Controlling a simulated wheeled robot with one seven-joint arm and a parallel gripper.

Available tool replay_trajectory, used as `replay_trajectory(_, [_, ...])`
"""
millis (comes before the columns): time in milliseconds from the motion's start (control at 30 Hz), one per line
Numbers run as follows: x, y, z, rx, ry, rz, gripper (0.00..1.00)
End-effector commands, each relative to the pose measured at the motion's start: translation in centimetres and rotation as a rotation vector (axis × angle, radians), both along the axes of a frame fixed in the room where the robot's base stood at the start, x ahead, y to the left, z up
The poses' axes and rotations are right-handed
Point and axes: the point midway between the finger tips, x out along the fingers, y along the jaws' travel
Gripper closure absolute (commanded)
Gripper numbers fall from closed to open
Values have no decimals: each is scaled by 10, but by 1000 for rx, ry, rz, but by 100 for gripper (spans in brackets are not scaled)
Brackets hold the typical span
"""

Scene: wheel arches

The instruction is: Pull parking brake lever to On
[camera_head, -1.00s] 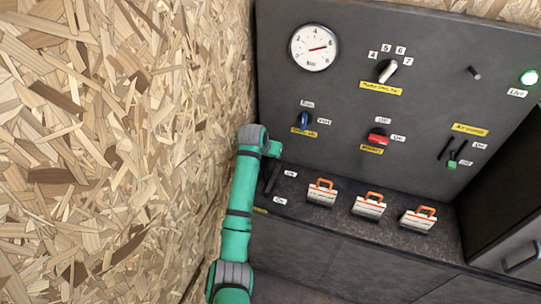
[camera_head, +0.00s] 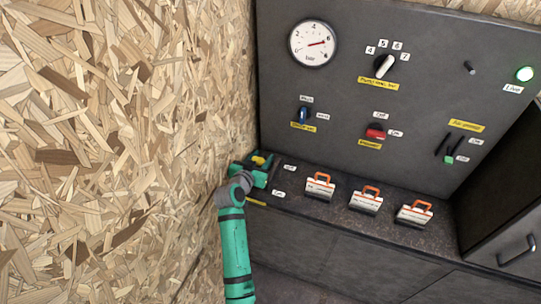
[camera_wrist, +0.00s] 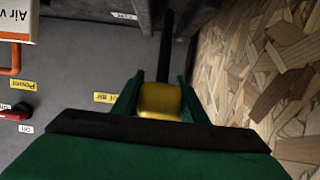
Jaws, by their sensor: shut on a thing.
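The parking brake lever shows in the wrist view as a dark stem with a yellow grip (camera_wrist: 160,98). The yellow grip also shows in the head view (camera_head: 259,160), at the left end of the ledge near the wood-chip wall. My gripper (camera_wrist: 160,103) is shut on the yellow grip, one green finger on each side of it. In the head view my gripper (camera_head: 262,168) hides most of the lever. White labels, one seemingly "Off" (camera_head: 290,168) and one "On" (camera_head: 278,193), lie to its right, with a yellow label (camera_head: 255,202) at the front edge.
The wood-chip wall (camera_head: 110,150) stands close on the left. Several white tags with orange handles (camera_head: 365,201) stand on the ledge to the right. The panel behind carries a gauge (camera_head: 313,43), a blue knob (camera_head: 303,115) and a red switch (camera_head: 375,132).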

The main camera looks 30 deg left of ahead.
Motion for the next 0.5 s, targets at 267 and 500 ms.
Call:
replay_trajectory(267, [-8, 1, 1, 1, -1, 4, 100])
replay_trajectory(500, [-8, 1, 2, 2, -3, 4, 100])
